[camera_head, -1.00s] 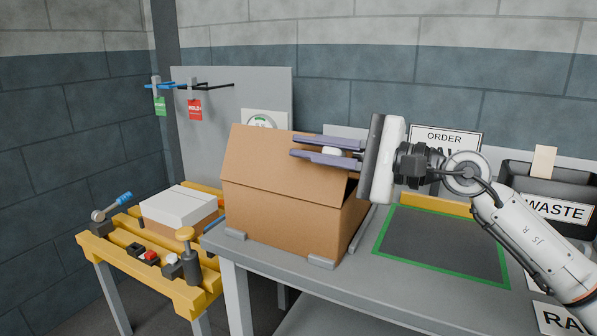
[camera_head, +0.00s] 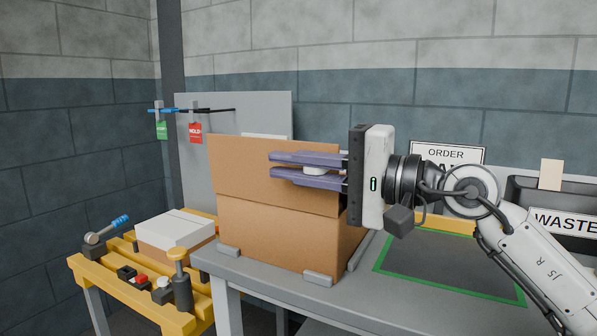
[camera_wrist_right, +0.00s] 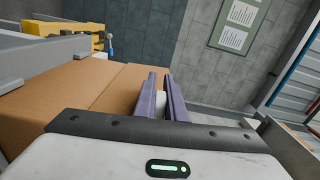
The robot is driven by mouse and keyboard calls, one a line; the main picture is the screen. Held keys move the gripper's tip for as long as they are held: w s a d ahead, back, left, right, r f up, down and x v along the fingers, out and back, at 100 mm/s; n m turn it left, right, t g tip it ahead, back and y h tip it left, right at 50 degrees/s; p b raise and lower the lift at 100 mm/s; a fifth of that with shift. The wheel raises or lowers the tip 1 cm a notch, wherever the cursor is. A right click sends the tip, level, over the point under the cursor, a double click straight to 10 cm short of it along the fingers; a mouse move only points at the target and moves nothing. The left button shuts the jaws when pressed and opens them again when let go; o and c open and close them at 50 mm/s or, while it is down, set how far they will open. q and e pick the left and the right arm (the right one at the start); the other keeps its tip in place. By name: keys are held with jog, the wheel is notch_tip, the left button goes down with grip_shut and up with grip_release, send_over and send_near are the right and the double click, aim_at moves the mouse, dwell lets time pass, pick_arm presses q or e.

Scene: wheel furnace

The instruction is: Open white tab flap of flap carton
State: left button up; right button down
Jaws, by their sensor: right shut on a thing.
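The brown flap carton (camera_head: 270,237) stands on the grey bench, with its wide front flap (camera_head: 238,172) standing steeply above its front wall. My right gripper (camera_head: 272,164) reaches across the flap from the right. Its purple fingers are shut on the white tab (camera_head: 315,169), which shows as a small pale piece between them. In the right wrist view the fingers (camera_wrist_right: 160,77) lie beside the brown cardboard (camera_wrist_right: 80,98), with a bit of the white tab between them. The carton's inside is hidden. My left gripper is not in view.
Small grey stops (camera_head: 318,278) sit against the carton's base. A green-bordered dark mat (camera_head: 450,270) lies clear to the right. A yellow stand (camera_head: 143,300) with a white-topped box (camera_head: 175,228) is at left. A waste bin (camera_head: 525,192) stands at far right.

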aim_at(324, 172)
jog(key=shift+s, duration=0.1)
dwell(0.3)
jog(key=c, duration=1.8)
grip_release()
jog(key=v, duration=0.9)
jog(key=shift+d, duration=0.1)
jog(key=shift+s+d, duration=0.25)
jog(key=shift+d, duration=0.25)
